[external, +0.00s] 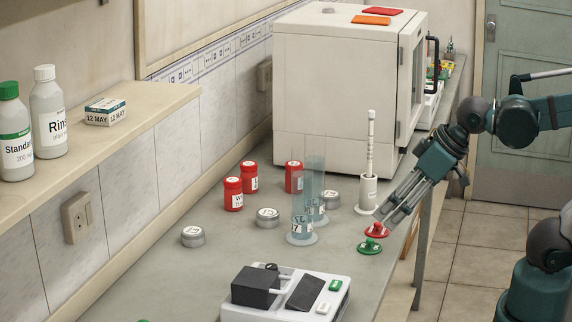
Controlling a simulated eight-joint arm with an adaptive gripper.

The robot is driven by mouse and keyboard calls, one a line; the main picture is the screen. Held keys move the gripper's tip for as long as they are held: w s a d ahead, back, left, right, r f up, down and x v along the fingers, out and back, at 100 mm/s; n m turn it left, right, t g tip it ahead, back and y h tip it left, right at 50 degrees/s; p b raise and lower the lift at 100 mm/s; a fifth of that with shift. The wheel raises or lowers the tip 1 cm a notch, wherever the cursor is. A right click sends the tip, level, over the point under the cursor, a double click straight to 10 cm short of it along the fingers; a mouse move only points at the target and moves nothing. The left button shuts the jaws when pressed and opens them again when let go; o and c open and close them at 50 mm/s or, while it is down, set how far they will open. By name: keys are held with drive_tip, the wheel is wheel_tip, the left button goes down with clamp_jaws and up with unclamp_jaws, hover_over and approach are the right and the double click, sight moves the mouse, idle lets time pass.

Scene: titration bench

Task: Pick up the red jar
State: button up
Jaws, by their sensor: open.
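Three red jars with white labels stand upright on the bench. The front-left red jar (233,196) and another red jar (249,180) are close together. The third red jar (292,179) stands to their right, partly behind a clear blue cylinder. My gripper (387,215) is open and appears empty, pointing down and left at the bench's right side. It is well to the right of all three jars, close to a red knob-like piece (377,230); I cannot tell if it touches that piece.
Two clear blue cylinders (302,215) stand between my gripper and the jars. A white holder (368,192) with an upright rod is behind. Several silver tins (268,218), a green knob-like piece (369,247) and a white device (270,312) are around. A large white cabinet (335,100) stands at the back.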

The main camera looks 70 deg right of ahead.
wheel_tip(320, 180, up, 12)
drive_tip(key=w+d+r+m+h+p, duration=0.1)
drive_tip(key=w+d+r+p, duration=0.15)
drive_tip(key=w, duration=0.25)
drive_tip(key=w+d+r+m+g+p, duration=0.1)
drive_tip(key=w+d+r+p, duration=0.1)
drive_tip(key=w+d+p, duration=0.25)
drive_tip(key=w+d+r+m+h+p, duration=0.1)
drive_tip(key=w+d+r+p, duration=0.15)
drive_tip(key=w, duration=0.35)
drive_tip(key=m+g+h+p, duration=0.1)
drive_tip(key=m+g+p, duration=0.35)
drive_tip(key=p, duration=0.85)
hover_over(288, 164)
drive_tip(key=s, duration=0.4)
wheel_tip(288, 164, down, 6)
drive_tip(key=f+m+t, duration=0.1)
drive_tip(key=t, duration=0.1)
wheel_tip(288, 164, down, 11)
drive_tip(key=shift+w+a+b, duration=0.2)
drive_tip(key=shift+a+b, duration=0.1)
drive_tip(key=shift+a, duration=0.15)
drive_tip(key=shift+r, duration=0.15)
